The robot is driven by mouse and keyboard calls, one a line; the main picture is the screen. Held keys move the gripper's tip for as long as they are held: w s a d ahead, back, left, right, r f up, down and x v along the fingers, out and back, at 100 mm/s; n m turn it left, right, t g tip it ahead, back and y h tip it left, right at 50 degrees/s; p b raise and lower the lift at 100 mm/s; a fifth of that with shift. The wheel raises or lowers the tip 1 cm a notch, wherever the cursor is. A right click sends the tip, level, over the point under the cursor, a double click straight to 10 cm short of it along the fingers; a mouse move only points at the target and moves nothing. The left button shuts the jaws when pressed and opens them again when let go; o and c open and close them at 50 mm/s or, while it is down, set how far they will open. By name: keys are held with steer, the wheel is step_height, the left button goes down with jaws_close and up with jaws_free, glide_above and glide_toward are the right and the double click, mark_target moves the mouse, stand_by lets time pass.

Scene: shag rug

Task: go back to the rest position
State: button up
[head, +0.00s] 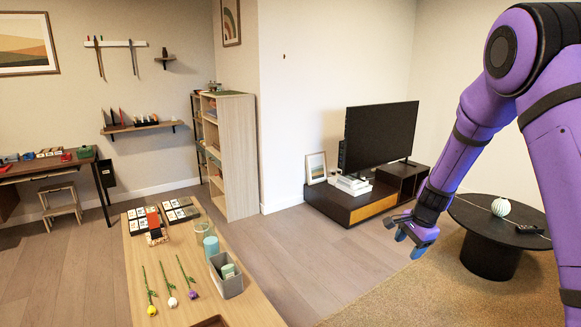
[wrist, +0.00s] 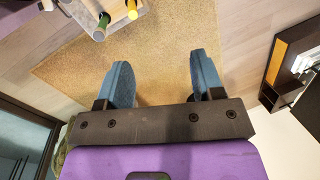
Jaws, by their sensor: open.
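My gripper (head: 402,236) hangs at the end of my purple arm, right of centre in the head view. It is over the floor between the wooden table and the round black table. In the wrist view my gripper (wrist: 157,85) shows two blue fingers spread well apart. Nothing is between them, and the rug (wrist: 155,60) shows beyond. The gripper touches nothing that I can see.
A long wooden table (head: 140,285) at front left holds flowers, a grey bin (head: 228,287) and cups. A round black table (head: 470,215) stands close right of the gripper. A TV stand (head: 350,208) is behind. Floor (head: 290,250) between them is clear.

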steer(key=s+a+r+n+t, duration=0.1)
steer(key=s+a+r+n, duration=0.15)
steer(key=s+r, duration=0.65)
steer(key=s+a+r+n, duration=0.1)
steer(key=s+r+n, duration=0.4)
steer(key=r, duration=0.8)
steer(key=s+r+n+t+h, duration=0.1)
steer(key=s+r+n, duration=0.2)
steer(key=s, duration=0.8)
steer(key=s+r+n+t, duration=0.1)
steer(key=s+r+n, duration=0.2)
steer(key=s, duration=0.9)
steer(key=shift+s+d+r+h, duration=0.15)
steer(key=shift+r+h, duration=0.25)
